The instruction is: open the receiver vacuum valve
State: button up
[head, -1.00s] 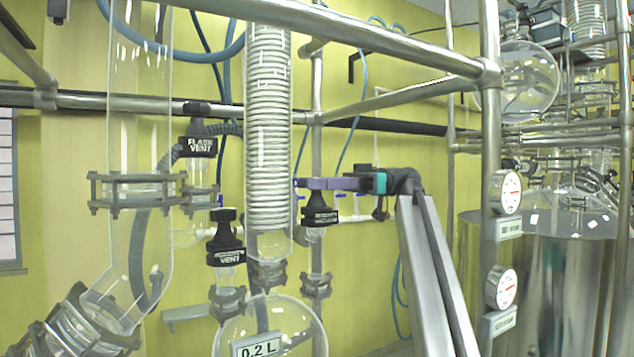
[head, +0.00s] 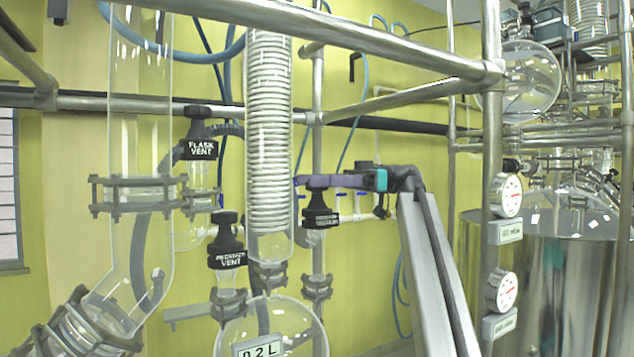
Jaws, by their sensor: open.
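A black-capped valve (head: 321,216) with a dark label stands on glass piping right of the coiled condenser; its label is too small to read, so I cannot confirm it is the receiver vacuum valve. My gripper (head: 316,182), with purple fingers and a teal part, reaches in from the right at the height of this valve's knob. The fingers are open and overlap the knob's top in the view. I cannot tell whether they touch it. The gripper covers part of the knob.
A valve labelled flask vent (head: 199,148) and another vent valve (head: 226,256) stand left of the coiled condenser (head: 268,130). A round glass receiver (head: 290,318) is below. A metal frame bar (head: 400,50) crosses above my arm. Gauges (head: 507,195) stand at right.

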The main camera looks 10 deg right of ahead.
jog(key=shift+r+p, duration=1.1)
jog(key=shift+r, duration=0.25)
jog(key=s+r+b, duration=0.1)
jog(key=s+b, duration=0.3)
jog(key=s, duration=1.2)
jog(key=shift+b, duration=0.35)
